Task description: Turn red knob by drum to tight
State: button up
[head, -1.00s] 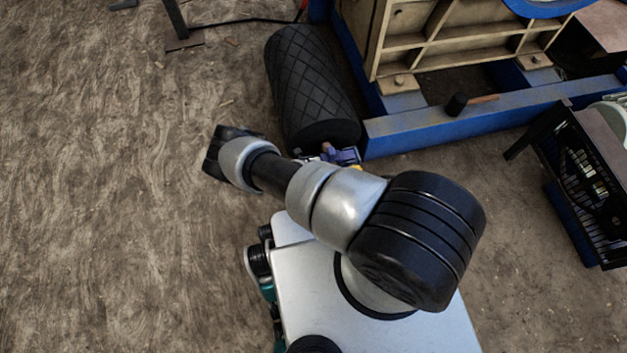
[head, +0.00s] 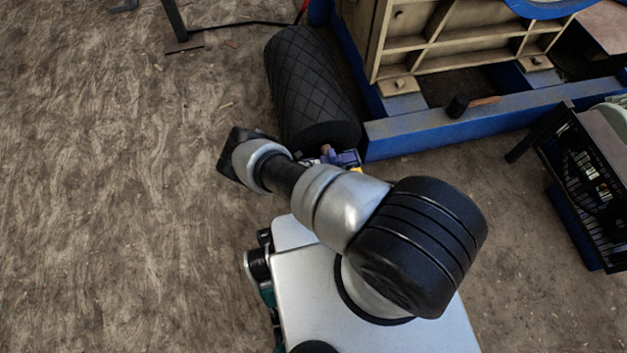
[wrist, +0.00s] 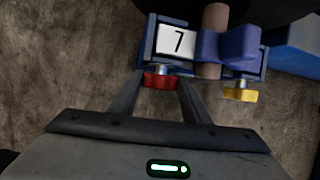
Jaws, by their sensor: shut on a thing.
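In the wrist view the red knob (wrist: 160,81) sits at the lower left of a blue bracket, under a white plate marked 7 (wrist: 177,41). My gripper (wrist: 160,85) has one finger on each side of the red knob and is shut on it. The knob's tightness cannot be told. The black drum (head: 310,90) with a diamond pattern lies beyond the bracket in the head view. In the head view my arm hides the gripper and the red knob.
A yellow knob (wrist: 240,95) hangs right of the red one, close to my right finger. A purple-blue part (wrist: 228,44) sits around a brown shaft. A blue beam (head: 480,120) runs right of the drum.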

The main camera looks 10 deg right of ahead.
jog(key=shift+d, duration=0.1)
jog(key=shift+d+y+p, duration=0.15)
jog(key=shift+y+p, duration=0.15)
jog(key=shift+y, duration=0.3)
jog(key=shift+d+m+y, duration=0.35)
jog(key=shift+m+y, duration=0.05)
jog(key=shift+y, duration=0.7)
jog(key=y, duration=0.3)
jog(key=shift+w+d+f+m+y+b, duration=0.1)
jog(key=shift+d+m+y+b, duration=0.2)
jog(key=shift+d+m+y, duration=0.1)
jog(key=shift+y, duration=0.4)
jog(key=shift+f+t+y, duration=0.1)
jog(key=shift+t+y, duration=0.2)
jog(key=o, duration=1)
jog(key=shift+o, duration=0.2)
